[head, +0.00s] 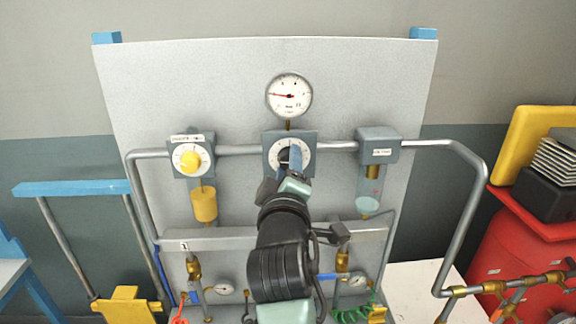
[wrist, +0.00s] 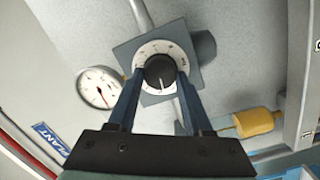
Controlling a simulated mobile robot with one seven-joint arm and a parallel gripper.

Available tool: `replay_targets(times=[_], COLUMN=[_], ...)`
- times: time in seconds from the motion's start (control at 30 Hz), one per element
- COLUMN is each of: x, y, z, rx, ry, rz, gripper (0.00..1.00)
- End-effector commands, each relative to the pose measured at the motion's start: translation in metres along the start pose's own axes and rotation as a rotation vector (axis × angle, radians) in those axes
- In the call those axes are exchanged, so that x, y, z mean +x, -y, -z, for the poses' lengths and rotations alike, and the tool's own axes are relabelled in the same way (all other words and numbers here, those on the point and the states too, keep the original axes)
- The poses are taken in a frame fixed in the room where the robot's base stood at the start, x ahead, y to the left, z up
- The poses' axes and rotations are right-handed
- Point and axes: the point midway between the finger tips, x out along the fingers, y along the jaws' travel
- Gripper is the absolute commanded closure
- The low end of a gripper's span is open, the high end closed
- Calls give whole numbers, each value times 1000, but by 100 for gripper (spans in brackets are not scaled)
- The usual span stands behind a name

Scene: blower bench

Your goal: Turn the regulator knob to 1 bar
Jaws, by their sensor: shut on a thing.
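The regulator knob (wrist: 160,72) is black and round with a white pointer mark, set in a white dial on a grey square housing (head: 305,139). In the wrist view my gripper (wrist: 157,82) has one finger on each side of the knob and is shut on it. In the head view my gripper (head: 291,165) covers most of the knob. The pressure gauge (head: 289,95) above the housing has a white face and a red needle pointing left, slightly upward. The gauge also shows in the wrist view (wrist: 97,87); its scale is too small to read.
Left of the regulator is a unit with a yellow knob (head: 190,160) and a yellow bowl (head: 204,204). Right of it is a grey unit with a clear bowl (head: 369,185). A grey pipe (head: 238,150) links them across the panel. Small valves and gauges sit below.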

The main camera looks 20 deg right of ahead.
Motion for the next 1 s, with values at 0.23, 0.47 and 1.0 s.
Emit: replay_targets(times=[0.23,0.47,1.0], x=[0,0,-16], y=[2,2,3], z=[-2,-2,-1], rx=[-1,0,1], ry=[5,4,0], rz=[5,3,1], gripper=[100,25,20])
